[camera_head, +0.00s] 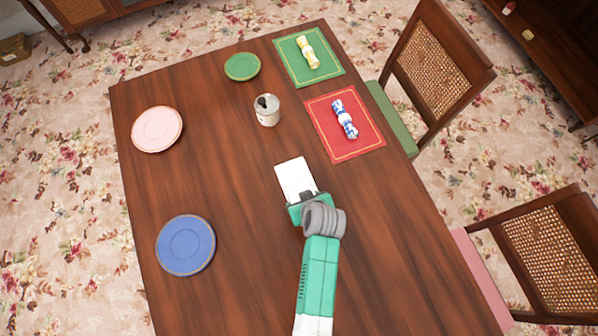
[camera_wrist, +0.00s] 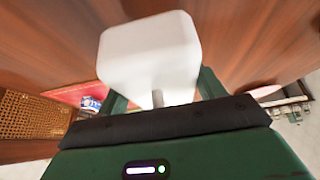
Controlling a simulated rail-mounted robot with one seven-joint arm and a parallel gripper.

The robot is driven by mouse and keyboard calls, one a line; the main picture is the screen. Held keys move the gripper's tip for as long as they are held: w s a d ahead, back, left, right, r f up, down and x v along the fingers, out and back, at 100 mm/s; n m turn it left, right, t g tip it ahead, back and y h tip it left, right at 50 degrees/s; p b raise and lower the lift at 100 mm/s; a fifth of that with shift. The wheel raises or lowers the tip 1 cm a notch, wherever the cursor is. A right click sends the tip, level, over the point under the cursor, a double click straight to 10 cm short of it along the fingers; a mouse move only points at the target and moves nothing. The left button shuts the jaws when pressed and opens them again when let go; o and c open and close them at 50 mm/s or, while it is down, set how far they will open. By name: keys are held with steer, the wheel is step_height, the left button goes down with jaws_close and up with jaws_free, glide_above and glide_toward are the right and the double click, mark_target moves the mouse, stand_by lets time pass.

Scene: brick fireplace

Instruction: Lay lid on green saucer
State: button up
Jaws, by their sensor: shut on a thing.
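The green saucer (camera_head: 242,66) lies empty near the far edge of the table in the head view. My gripper (camera_head: 304,196) is over the middle of the table, to the right of and nearer than the saucer. It is shut on a white, rounded, box-like piece, seemingly the lid (camera_head: 295,176). In the wrist view the lid (camera_wrist: 150,52) fills the space ahead of my gripper (camera_wrist: 157,99), with a small stub between the fingers. The lid is well apart from the saucer. Its height above the table is hard to tell.
A whitish pot (camera_head: 267,115) with a dark top stands between lid and saucer. A pink plate (camera_head: 157,129) and blue plate (camera_head: 186,245) lie left. Green (camera_head: 295,70) and red (camera_head: 365,140) mats with rolled napkins lie right. Chairs flank the right edge. The table's centre-left is clear.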

steer(key=s, duration=0.2)
steer(key=s+d, duration=0.1)
steer(key=s, duration=0.4)
steer(key=shift+s+d+r, duration=0.1)
steer(key=shift+d+r, duration=0.2)
steer(key=shift+d, duration=0.05)
